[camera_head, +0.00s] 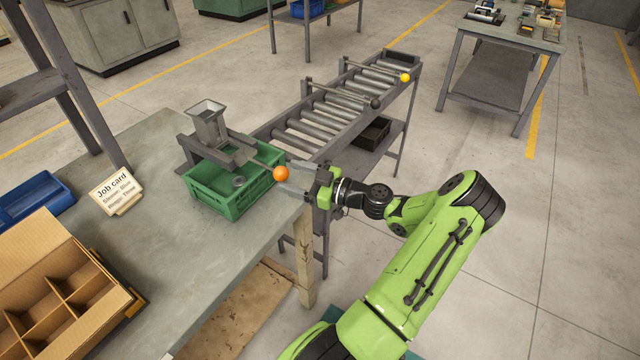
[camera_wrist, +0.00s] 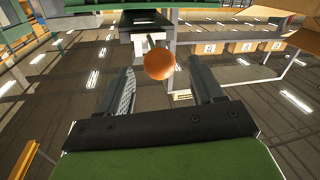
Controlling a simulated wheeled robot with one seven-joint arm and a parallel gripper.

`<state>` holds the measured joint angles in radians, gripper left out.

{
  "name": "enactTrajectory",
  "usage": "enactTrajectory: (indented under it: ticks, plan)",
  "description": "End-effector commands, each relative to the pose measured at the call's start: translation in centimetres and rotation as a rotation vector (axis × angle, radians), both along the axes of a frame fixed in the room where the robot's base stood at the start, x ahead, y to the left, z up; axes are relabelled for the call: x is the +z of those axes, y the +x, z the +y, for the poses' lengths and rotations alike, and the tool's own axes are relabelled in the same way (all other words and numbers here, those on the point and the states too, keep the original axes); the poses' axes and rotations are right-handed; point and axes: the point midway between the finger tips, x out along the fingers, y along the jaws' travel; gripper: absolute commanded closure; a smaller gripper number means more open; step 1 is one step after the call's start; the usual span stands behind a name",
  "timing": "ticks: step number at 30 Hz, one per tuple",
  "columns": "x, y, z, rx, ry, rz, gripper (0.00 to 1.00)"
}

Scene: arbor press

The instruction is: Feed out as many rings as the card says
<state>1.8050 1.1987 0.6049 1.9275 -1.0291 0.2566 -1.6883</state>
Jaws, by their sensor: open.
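The ring feeder (camera_head: 209,127) is a grey hopper on a dark frame at the bench's back edge. Its lever ends in an orange ball knob (camera_head: 281,173). A green crate (camera_head: 215,196) stands below it, with a grey ring (camera_head: 239,181) visible inside. The job card (camera_head: 115,190) stands on the bench; its lower line seems to read "Rings: Three", but the print is small. My gripper (camera_head: 283,178) is open at the orange knob. In the wrist view the knob (camera_wrist: 159,64) shows between and beyond my two fingers (camera_wrist: 166,92), apart from both.
A cardboard box with compartments (camera_head: 45,285) and a blue bin (camera_head: 35,200) are on the bench's left. A roller conveyor (camera_head: 325,118) with yellow and dark ball-ended levers stands behind the crate. The bench's middle (camera_head: 185,260) is clear.

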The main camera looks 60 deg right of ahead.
Motion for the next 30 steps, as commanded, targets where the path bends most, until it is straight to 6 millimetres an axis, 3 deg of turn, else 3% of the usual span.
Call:
enactTrajectory:
  ticks: [6, 12, 30]
  plan:
    - [-0.1, -6.2, -1.5, -0.005, -0.001, 0.001, 0.33]
    - [-0.1, -9.6, -2.2, -0.002, 0.0, 0.001, 0.33]
    - [0.0, -10.2, -2.3, 0.001, 0.0, 0.0, 0.33]
